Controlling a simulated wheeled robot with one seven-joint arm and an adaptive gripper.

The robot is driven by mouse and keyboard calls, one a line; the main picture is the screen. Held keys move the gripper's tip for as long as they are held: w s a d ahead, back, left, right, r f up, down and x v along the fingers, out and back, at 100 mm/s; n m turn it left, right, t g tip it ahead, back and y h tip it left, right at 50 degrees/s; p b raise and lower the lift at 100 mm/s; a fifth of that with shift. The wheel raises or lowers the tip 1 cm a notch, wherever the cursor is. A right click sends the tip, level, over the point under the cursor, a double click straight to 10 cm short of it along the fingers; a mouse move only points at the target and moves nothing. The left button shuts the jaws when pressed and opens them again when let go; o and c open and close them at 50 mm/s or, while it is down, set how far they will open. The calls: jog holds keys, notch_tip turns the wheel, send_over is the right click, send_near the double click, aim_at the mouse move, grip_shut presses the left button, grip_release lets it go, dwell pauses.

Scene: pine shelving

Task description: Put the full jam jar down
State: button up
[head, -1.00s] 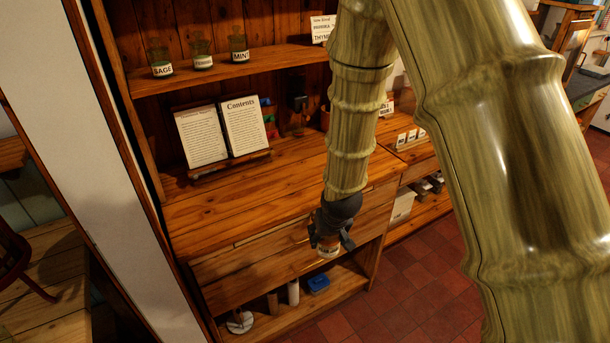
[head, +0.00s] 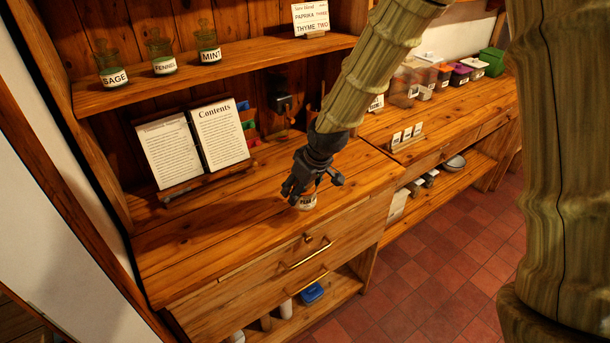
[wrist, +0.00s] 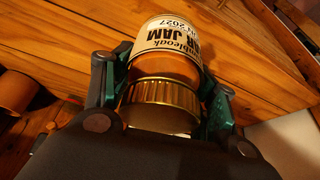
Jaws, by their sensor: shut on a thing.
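The jam jar (wrist: 168,62) has a ribbed gold lid, amber contents and a cream label reading "JAM" and "2027". My gripper (wrist: 165,100) is shut on it, a finger on each side, with the lid toward my palm. In the head view the jar (head: 307,202) shows below my gripper (head: 308,190), close over the front part of the pine counter (head: 250,208). I cannot tell whether its base touches the wood.
An open book (head: 195,145) stands on a wooden stand at the counter's back. Labelled glass jars (head: 160,55) stand on the shelf above. Small cards (head: 405,137) and several coloured tubs (head: 460,75) are to the right. The counter left of the jar is clear.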

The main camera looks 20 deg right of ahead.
jog(key=w+d+p, duration=0.1)
jog(key=w, duration=0.2)
jog(key=w+d+p, duration=0.1)
jog(key=w+d, duration=0.1)
jog(key=w, duration=0.1)
jog(key=w+d+f+p, duration=0.1)
jog(key=w+d, duration=0.1)
jog(key=w, duration=0.1)
jog(key=shift+w+d, duration=0.2)
jog(key=shift+d, duration=0.05)
jog(key=shift+f+p, duration=1.1)
jog(key=shift+f, duration=0.7)
jog(key=shift+f, duration=0.15)
jog(key=o, duration=1.3)
jog(key=shift+c, duration=0.2)
jog(key=shift+r, duration=0.2)
jog(key=b+v, duration=0.3)
jog(key=v, duration=0.9)
